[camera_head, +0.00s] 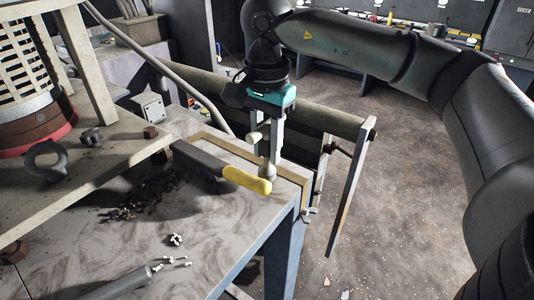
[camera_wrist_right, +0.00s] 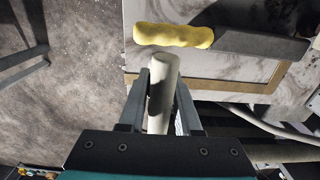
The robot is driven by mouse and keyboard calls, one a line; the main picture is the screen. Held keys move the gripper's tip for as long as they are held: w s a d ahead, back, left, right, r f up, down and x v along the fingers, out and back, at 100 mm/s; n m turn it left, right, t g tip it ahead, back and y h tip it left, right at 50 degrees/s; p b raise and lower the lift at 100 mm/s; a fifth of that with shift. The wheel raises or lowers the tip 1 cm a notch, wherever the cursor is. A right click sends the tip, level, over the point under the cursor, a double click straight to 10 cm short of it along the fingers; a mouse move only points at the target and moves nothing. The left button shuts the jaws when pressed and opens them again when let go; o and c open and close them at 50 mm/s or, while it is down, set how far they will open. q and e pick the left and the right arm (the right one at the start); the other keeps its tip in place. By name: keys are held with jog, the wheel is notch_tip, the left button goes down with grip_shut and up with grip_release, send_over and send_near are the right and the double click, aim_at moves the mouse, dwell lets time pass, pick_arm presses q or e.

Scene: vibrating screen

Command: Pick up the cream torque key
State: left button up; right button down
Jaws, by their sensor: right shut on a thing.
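My right gripper (camera_head: 264,165) reaches down over the right edge of the work table, its fingers shut on a cream cylindrical piece, the torque key (camera_wrist_right: 165,68). In the right wrist view the key stands out between the two fingers (camera_wrist_right: 161,92), its rounded end past the tips. In the head view the fingers partly hide it; a cream stub (camera_head: 255,136) shows at their side. I cannot tell whether its lower end touches the table. My left gripper is not in view.
A yellow-handled tool (camera_head: 246,180) lies right beside the right gripper on the table (camera_head: 215,240). Dark crumbs (camera_head: 145,195) are scattered to the left. A grey cylindrical tool (camera_head: 118,286) lies at the front. The screen machine (camera_head: 40,105) stands at left. Open floor (camera_head: 400,200) is at right.

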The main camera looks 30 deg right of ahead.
aim_at(266, 123)
notch_tip(266, 123, up, 9)
jog(key=shift+r, duration=0.1)
notch_tip(266, 123, up, 9)
jog(key=p, duration=0.4)
jog(key=c, duration=1.2)
grip_release()
grip_shut()
